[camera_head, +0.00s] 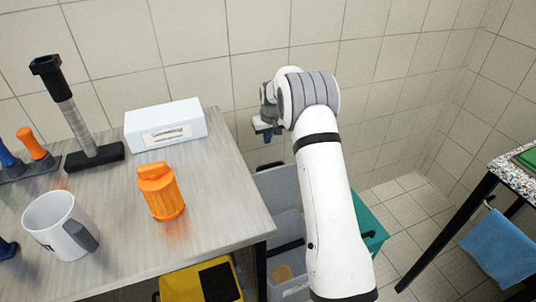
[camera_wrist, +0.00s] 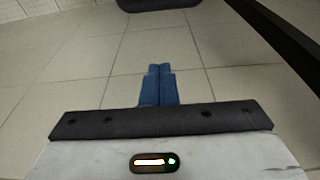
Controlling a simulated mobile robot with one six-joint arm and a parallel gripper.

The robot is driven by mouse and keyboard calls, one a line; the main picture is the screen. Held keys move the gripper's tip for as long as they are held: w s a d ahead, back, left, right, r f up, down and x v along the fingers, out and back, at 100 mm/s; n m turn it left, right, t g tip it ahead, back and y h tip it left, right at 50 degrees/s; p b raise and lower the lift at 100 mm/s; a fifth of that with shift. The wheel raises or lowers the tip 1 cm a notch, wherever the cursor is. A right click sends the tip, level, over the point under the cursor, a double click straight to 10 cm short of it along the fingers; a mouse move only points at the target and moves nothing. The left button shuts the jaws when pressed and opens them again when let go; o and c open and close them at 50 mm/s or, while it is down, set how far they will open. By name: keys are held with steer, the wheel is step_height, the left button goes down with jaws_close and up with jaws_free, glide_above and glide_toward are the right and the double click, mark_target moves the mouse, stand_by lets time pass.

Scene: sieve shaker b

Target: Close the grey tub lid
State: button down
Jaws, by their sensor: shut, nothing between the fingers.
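The grey tub (camera_head: 288,222) stands low beside the table's right end in the head view, partly hidden by my arm. A grey upright panel (camera_head: 277,182) at its far side looks like its raised lid, but I cannot tell for sure. My gripper (camera_head: 266,133) is above and behind the tub in the picture, apart from it. In the wrist view my gripper (camera_wrist: 160,69) has its blue fingers together, empty, over floor tiles. The lid is not clearly seen in the wrist view.
The table (camera_head: 225,190) holds an orange canister (camera_head: 161,193), white mug (camera_head: 58,228), white box (camera_head: 165,124) and hammer-like tool (camera_head: 72,115). A yellow bin (camera_head: 185,286) is below it. A teal bin (camera_head: 372,228) is right of my arm. Floor tiles (camera_head: 420,200) are clear further right.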

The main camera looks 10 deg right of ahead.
steer(key=x, duration=1)
steer(key=shift+s+d+r, duration=0.1)
steer(key=shift+s+r, duration=0.05)
steer(key=shift+s, duration=0.55)
steer(key=shift+s+d+r, duration=0.15)
steer(key=shift+s, duration=0.55)
steer(key=shift+s+d+r, duration=0.1)
steer(key=shift+s+r, duration=0.05)
steer(key=shift+s, duration=0.55)
